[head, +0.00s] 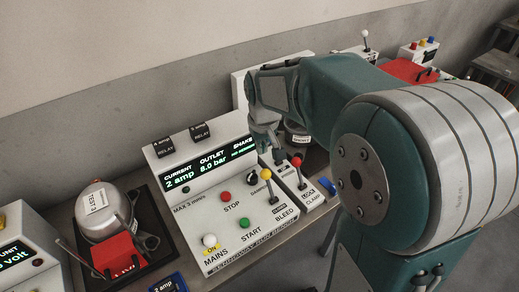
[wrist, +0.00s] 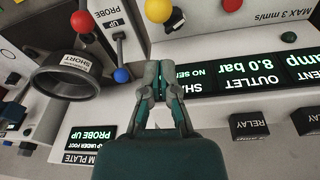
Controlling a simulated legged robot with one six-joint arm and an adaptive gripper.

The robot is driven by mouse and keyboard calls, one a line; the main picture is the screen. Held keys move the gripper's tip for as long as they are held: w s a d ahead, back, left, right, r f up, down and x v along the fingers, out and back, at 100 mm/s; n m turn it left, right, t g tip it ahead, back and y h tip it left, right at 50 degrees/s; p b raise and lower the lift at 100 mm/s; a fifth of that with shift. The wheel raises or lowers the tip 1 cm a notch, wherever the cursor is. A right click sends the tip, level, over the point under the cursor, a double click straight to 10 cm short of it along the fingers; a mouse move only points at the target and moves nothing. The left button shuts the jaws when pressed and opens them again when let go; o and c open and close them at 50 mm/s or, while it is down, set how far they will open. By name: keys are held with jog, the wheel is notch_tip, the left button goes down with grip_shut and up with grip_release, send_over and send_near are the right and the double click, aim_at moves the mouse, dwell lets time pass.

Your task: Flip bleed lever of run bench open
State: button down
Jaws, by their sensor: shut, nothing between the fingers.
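The run bench (head: 225,215) is a pale sloped console with a lit display reading current 2 amp and outlet 8.0 bar. Its bleed lever (head: 266,175) has a yellow ball on a dark stem, standing up near the console's right edge above the BLEED label. In the wrist view the yellow ball (wrist: 158,10) shows just beyond my fingertips, apart from them in the picture. My gripper (wrist: 158,68) is shut and empty, over the display's SHAKE end. In the head view my gripper (head: 274,150) is partly hidden by my arm, behind the yellow ball.
A red-ball lever (head: 297,162) stands close right of the bleed lever; it also shows in the wrist view (wrist: 82,22), near a blue ball (wrist: 122,75) and a dark ring (wrist: 75,78). Red stop (head: 225,196), green start (head: 244,223) and white mains (head: 209,240) knobs sit left.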

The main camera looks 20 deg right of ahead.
aim_at(269, 186)
jog(key=f, duration=0.5)
jog(key=w+f, duration=0.1)
jog(key=f, duration=0.1)
jog(key=shift+a+f, duration=0.15)
jog(key=shift+f, duration=0.15)
jog(key=shift+d, duration=0.2)
jog(key=shift+r, duration=0.1)
